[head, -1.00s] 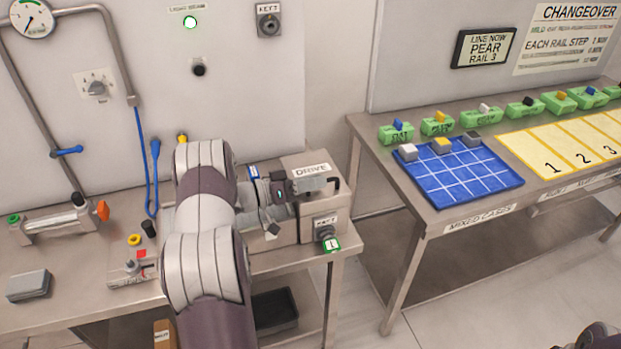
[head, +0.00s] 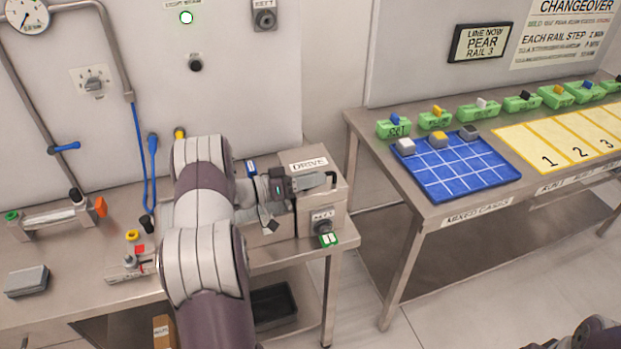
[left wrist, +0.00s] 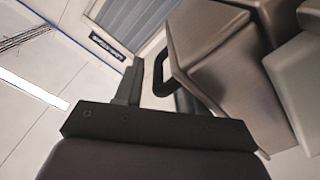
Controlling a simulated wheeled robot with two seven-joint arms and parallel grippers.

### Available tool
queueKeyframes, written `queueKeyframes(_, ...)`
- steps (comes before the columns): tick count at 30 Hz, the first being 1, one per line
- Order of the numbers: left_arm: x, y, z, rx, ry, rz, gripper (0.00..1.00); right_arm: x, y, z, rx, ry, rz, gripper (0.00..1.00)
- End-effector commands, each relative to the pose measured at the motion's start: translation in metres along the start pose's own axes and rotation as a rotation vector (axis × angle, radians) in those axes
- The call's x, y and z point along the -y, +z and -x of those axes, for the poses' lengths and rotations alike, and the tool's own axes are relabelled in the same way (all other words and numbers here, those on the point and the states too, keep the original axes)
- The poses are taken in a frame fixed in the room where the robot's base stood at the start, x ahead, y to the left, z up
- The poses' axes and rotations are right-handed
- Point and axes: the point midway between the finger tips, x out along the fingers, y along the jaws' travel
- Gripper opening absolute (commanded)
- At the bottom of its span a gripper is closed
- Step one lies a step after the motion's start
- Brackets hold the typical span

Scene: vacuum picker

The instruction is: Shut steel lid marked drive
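The steel lid (head: 292,164) marked DRIVE tops a steel box (head: 335,205) at the right end of the left bench. Its black handle (head: 333,178) is on its right side. The handle (left wrist: 161,70) also shows in the left wrist view. My left gripper (head: 318,182) is in front of the lid with its fingers at the handle. In the left wrist view the dark fingers (left wrist: 158,92) are apart, with the handle's lower end near the space between them. I cannot tell whether they touch it. The lid's exact angle is unclear, as my arm hides part of the box.
A knob with a green tag (head: 326,236) sits on the box front. A red-and-steel fixture (head: 135,258) and a grey block (head: 27,281) lie on the left bench. A second bench with a blue tray (head: 455,168) stands to the right, beyond a floor gap.

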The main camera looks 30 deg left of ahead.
Motion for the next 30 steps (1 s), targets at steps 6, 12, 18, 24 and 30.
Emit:
queueKeyframes(6,0.0,0.001,0.0,0.002,0.001,0.002,0.38,0.0,0.0,0.0,0.0,0.0,0.0,0.62)
queueKeyframes(12,0.0,0.0,0.0,0.001,0.0,0.0,0.38,0.0,0.0,0.0,0.0,0.0,0.0,0.62)
queueKeyframes(18,0.003,0.002,0.022,-0.003,-0.004,-0.001,0.38,0.0,0.001,-0.009,0.0,0.0,0.0,0.62)
queueKeyframes(24,0.004,0.003,0.078,-0.003,-0.005,-0.002,0.38,0.0,0.003,-0.025,0.0,0.0,0.0,0.62)
queueKeyframes(30,0.003,0.002,0.117,-0.002,-0.002,-0.001,0.38,0.0,0.004,-0.034,0.0,0.0,0.0,0.62)
